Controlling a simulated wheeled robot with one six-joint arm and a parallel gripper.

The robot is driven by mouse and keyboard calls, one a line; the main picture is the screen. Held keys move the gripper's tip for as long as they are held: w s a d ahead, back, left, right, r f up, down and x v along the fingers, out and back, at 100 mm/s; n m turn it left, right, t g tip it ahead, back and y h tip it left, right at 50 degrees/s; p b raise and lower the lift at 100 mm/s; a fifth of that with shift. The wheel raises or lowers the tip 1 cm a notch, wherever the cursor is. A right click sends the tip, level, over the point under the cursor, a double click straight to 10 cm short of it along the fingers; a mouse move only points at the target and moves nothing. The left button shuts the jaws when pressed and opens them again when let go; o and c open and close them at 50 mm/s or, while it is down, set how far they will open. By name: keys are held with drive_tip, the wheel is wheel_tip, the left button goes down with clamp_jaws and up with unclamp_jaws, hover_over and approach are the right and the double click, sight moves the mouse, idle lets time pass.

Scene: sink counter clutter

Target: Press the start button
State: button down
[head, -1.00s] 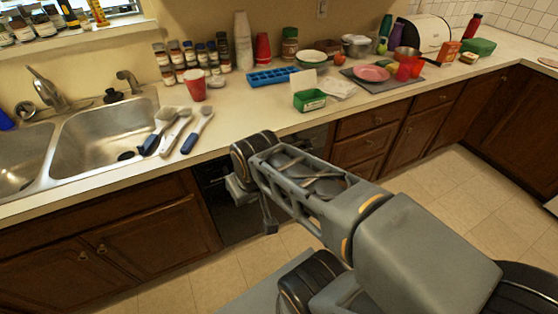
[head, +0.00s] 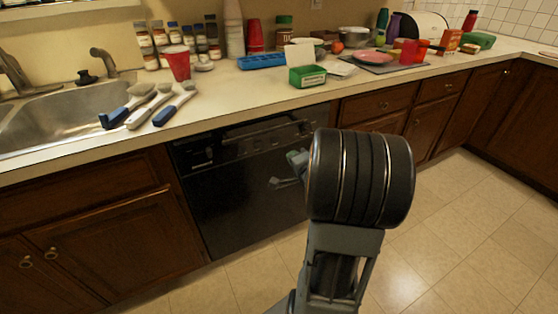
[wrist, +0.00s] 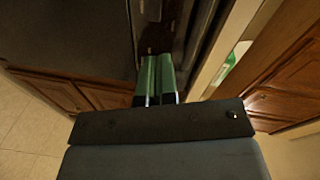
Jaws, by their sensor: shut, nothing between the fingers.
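A black dishwasher (head: 235,205) is built in under the counter, its door closed. Its control panel (head: 250,142) runs along the top, with small light marks at the left and a dial-like part towards the right. I cannot tell which mark is the start button. My gripper (wrist: 155,78) is shut and empty, its two green fingers side by side and pointing at the dark dishwasher front in the wrist view. In the head view my gripper (head: 276,183) shows partly in front of the door, below the panel; my arm hides some of it. Contact cannot be told.
Brushes (head: 145,106) lie by the sink (head: 50,118) near the counter edge. A red cup (head: 178,64), a blue tray (head: 262,61) and a green box (head: 307,76) stand above the dishwasher. Wooden cabinets (head: 115,235) flank it. The tiled floor (head: 455,215) in front is clear.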

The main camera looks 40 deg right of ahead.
sight(276, 140)
drive_tip(key=f, duration=0.1)
drive_tip(key=s+d+f+m+t+b, duration=0.1)
drive_tip(key=f+m, duration=0.1)
drive_tip(key=shift+s+d+t+y+b, duration=0.15)
drive_tip(key=shift+s+t+y+b, duration=0.15)
drive_tip(key=shift+t+y+b, duration=0.1)
drive_tip(key=w+b, duration=0.1)
drive_tip(key=w, duration=0.3)
drive_tip(key=w+d+b, duration=0.1)
drive_tip(key=w, duration=0.3)
drive_tip(key=w+b, duration=0.1)
drive_tip(key=w, duration=0.3)
drive_tip(key=shift+d+f, duration=0.1)
drive_tip(key=shift+d, duration=0.15)
drive_tip(key=shift+w+d+b, duration=0.15)
drive_tip(key=shift+w+b, duration=0.2)
drive_tip(key=shift+w, duration=0.55)
